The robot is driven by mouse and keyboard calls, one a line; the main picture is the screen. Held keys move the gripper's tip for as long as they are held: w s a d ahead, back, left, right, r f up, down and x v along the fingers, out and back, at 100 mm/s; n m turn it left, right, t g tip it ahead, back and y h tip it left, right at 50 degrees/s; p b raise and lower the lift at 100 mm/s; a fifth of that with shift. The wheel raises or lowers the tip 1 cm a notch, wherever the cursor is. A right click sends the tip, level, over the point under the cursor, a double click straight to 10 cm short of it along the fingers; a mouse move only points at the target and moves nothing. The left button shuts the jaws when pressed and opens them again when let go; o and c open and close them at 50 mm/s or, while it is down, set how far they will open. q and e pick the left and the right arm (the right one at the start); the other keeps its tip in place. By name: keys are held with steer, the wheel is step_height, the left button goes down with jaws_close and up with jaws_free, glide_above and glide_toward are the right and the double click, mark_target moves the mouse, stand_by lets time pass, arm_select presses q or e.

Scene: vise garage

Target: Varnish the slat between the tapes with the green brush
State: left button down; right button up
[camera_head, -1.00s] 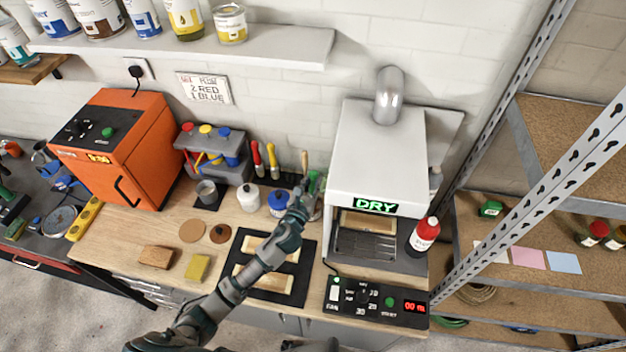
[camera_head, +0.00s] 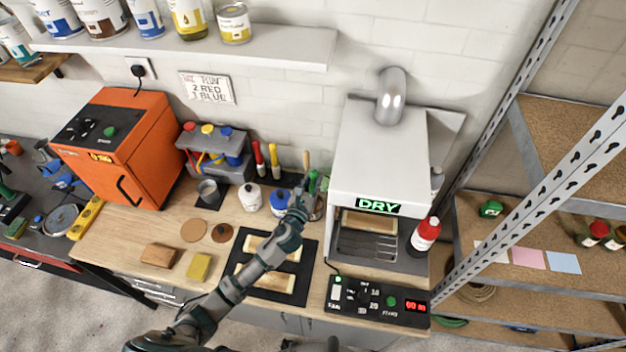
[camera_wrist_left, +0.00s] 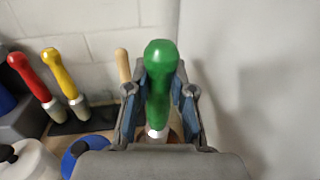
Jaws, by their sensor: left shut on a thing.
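My left gripper (camera_head: 304,192) is at the back of the bench, left of the white drying cabinet. It is shut on the green brush (camera_wrist_left: 160,80), whose upright green handle stands between the two fingers in the left wrist view. The brush's bristles are hidden behind the gripper. Two pale slats, an upper one (camera_head: 262,249) and a lower one (camera_head: 270,283), lie on a black mat (camera_head: 304,270) below my left arm, which partly covers them. The tapes are too small to tell clearly. My right gripper is not in view.
A red brush (camera_head: 258,158) and a yellow brush (camera_head: 274,160) stand at the wall. A white pot (camera_head: 250,197) and a blue-lidded pot (camera_head: 279,202) stand left of my gripper.

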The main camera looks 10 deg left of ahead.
mark_target(313, 172)
arm_select(q)
steer(key=shift+r+p, duration=2.55)
steer(key=shift+p, duration=0.2)
steer(key=shift+r, duration=0.9)
